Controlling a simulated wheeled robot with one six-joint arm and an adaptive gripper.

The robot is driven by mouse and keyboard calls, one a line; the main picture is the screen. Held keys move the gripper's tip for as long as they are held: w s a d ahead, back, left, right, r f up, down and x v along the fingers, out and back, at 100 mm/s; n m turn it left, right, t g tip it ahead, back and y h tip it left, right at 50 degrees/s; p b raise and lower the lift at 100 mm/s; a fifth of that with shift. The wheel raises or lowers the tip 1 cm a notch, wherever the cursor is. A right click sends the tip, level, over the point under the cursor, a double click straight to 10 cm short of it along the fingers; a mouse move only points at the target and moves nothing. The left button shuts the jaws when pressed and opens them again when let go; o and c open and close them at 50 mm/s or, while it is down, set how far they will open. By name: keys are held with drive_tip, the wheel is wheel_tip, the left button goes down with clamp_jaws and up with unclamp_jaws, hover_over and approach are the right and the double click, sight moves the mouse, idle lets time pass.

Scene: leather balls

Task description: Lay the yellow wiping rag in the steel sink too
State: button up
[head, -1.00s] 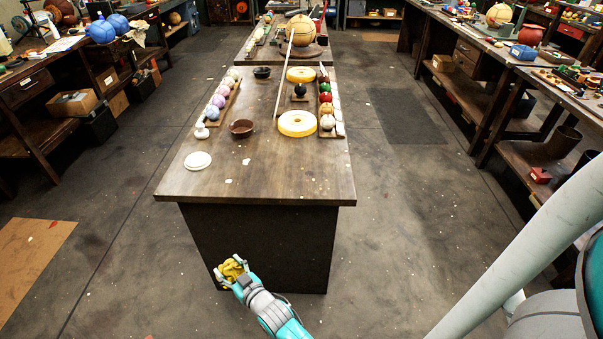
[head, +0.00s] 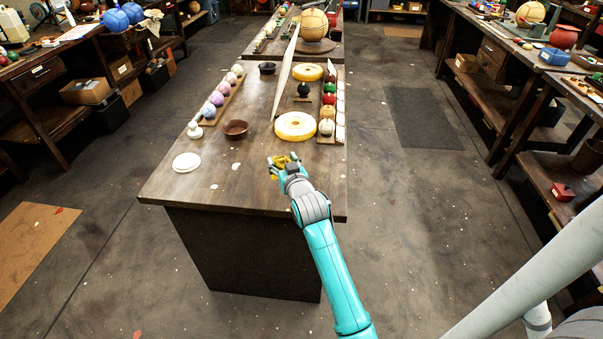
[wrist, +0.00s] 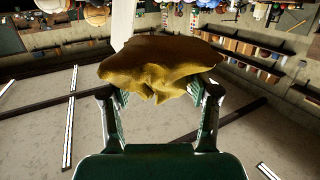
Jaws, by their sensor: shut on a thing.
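My gripper (head: 283,166) is shut on the yellow rag (wrist: 158,66). In the wrist view the rag hangs bunched between the two fingers, with its folds spreading above them. In the head view the rag (head: 279,171) shows as a small yellow patch at the fingertips, mostly hidden by my gripper. It appears over the near part of the dark wooden table (head: 215,190), just in front of a thick yellow-and-white ring. I cannot tell its height above the table. I see no steel sink in these frames.
On the table are the near ring (head: 296,126), a brown bowl (head: 236,129), a white disc (head: 187,162) and racks of coloured balls along both sides. The front left of the tabletop is mostly clear. Workbenches line both sides, with open floor (head: 415,200) between.

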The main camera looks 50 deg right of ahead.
drive_tip(key=f, duration=0.6)
drive_tip(key=shift+s+d, duration=0.1)
drive_tip(key=shift+d, duration=0.3)
drive_tip(key=shift+a+f, duration=0.1)
drive_tip(key=shift+f, duration=1.9)
drive_tip(key=shift+f, duration=0.1)
drive_tip(key=o, duration=1.1)
drive_tip(key=shift+o, duration=0.2)
